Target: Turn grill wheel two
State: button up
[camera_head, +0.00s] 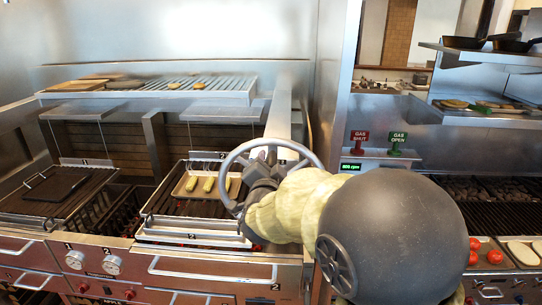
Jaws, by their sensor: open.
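A grey metal spoked wheel (304,149) stands in front of the column at the right end of the grill bench. It is beside the grill bay marked 2 (221,156); I cannot read a number on the wheel itself. My dark gripper (264,162) is at the wheel, over its lower middle part. The gripper is open. My arm covers the lower right of the wheel, and I cannot tell whether the fingers touch the rim or a spoke.
Grill two holds a tray (182,195) with several greenish-yellow pieces. A griddle plate (55,187) is in the left bay. Two dials (112,264) sit on the front panel. Red "gas shut" (360,136) and green "gas open" (397,138) signs stand to the right. Tomatoes (494,257) lie far right.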

jog(key=shift+w, duration=1.05)
jog(key=shift+c, duration=0.2)
grip_shut()
jog(key=shift+d+f+m+b, duration=0.15)
jog(key=shift+d+m+b, duration=0.15)
jog(key=shift+b, duration=0.4)
